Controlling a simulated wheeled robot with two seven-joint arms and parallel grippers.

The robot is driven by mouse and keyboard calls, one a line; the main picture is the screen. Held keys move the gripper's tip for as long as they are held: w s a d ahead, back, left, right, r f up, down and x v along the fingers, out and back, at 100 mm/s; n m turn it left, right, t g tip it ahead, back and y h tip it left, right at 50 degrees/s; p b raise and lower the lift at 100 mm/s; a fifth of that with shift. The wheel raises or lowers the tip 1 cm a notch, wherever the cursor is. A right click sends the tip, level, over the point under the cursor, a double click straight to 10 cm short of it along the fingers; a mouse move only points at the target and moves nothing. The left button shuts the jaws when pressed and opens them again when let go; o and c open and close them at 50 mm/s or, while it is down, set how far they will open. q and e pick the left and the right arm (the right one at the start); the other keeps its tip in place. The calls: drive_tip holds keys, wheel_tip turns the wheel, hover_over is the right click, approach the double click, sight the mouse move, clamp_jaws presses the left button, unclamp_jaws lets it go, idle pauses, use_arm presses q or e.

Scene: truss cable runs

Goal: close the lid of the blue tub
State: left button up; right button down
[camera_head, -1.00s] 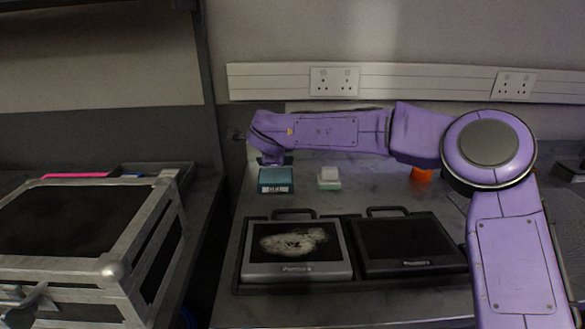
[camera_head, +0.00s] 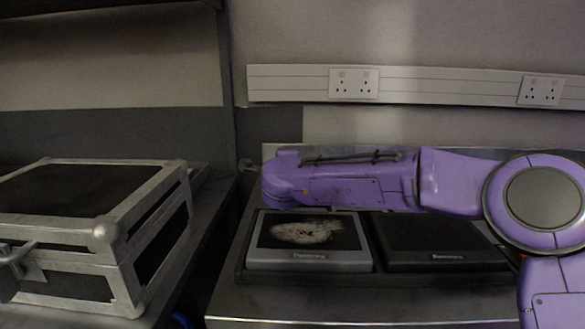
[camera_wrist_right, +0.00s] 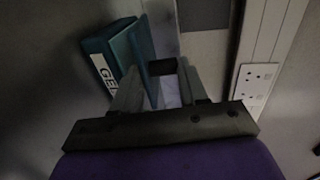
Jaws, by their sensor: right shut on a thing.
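The blue tub (camera_wrist_right: 98,62) is teal with a white printed label and shows at the upper left of the right wrist view, tilted in the picture. A teal flat panel beside it, which looks like its lid (camera_wrist_right: 146,58), runs down between the fingers of my right gripper (camera_wrist_right: 160,86). My right gripper is shut on this panel; the exact contact is dark and partly hidden. In the head view my right forearm hides the tub and the gripper. My left gripper is in neither view.
Two dark panel units, one with a pale picture (camera_head: 306,232) and one plain (camera_head: 440,240), sit in a tray in front of my right arm. A metal-framed case (camera_head: 95,235) stands at the left. Wall sockets (camera_head: 353,84) run along the back wall.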

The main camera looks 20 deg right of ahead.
drive_tip(key=shift+s+a+f, duration=0.1)
drive_tip(key=shift+a+f, duration=0.05)
drive_tip(key=shift+f, duration=0.3)
drive_tip(key=c, duration=0.8)
unclamp_jaws()
drive_tip(key=shift+o, duration=0.2)
